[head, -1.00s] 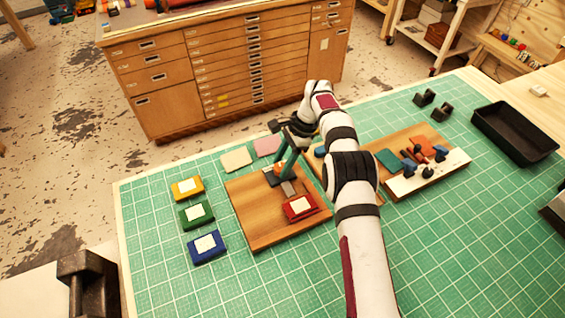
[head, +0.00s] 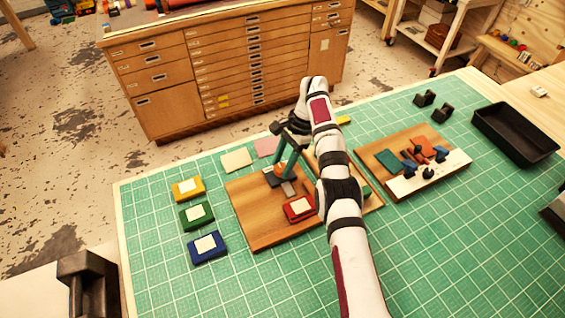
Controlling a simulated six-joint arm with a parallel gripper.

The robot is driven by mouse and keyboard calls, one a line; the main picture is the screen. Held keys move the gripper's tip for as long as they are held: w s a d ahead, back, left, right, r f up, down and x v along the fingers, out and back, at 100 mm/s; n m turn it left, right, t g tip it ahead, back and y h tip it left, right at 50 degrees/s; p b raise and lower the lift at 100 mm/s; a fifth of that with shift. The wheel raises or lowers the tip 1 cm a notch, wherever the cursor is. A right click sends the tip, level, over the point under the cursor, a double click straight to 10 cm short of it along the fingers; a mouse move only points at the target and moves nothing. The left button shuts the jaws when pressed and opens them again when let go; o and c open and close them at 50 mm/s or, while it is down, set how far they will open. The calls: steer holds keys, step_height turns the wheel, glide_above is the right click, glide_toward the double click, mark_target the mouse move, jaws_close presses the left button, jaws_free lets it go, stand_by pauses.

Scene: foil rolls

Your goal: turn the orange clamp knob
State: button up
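The orange clamp knob (head: 280,169) is a small orange piece low on a clamp fixture on the brown wooden board (head: 260,228). It shows only in part, behind and between my fingers. A grey metal strip (head: 289,189) runs from the knob towards a red block with a white label (head: 299,208) on the same board.
Yellow (head: 187,189), green (head: 197,214) and blue (head: 207,246) labelled blocks lie left of the board. Beige (head: 236,160) and pink (head: 266,147) pads lie behind it. A second board (head: 440,180) with small parts and a black tray (head: 515,135) are right. The front mat is clear.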

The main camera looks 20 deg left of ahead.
mark_target(276, 170)
steer(key=o, duration=0.5)
steer(key=shift+c, duration=0.2)
steer(key=shift+r, duration=0.3)
step_height(276, 170, up, 3)
steer(key=shift+r, duration=0.2)
steer(key=d+r, duration=0.7)
steer(key=d, duration=0.4)
steer(key=shift+d, duration=0.4)
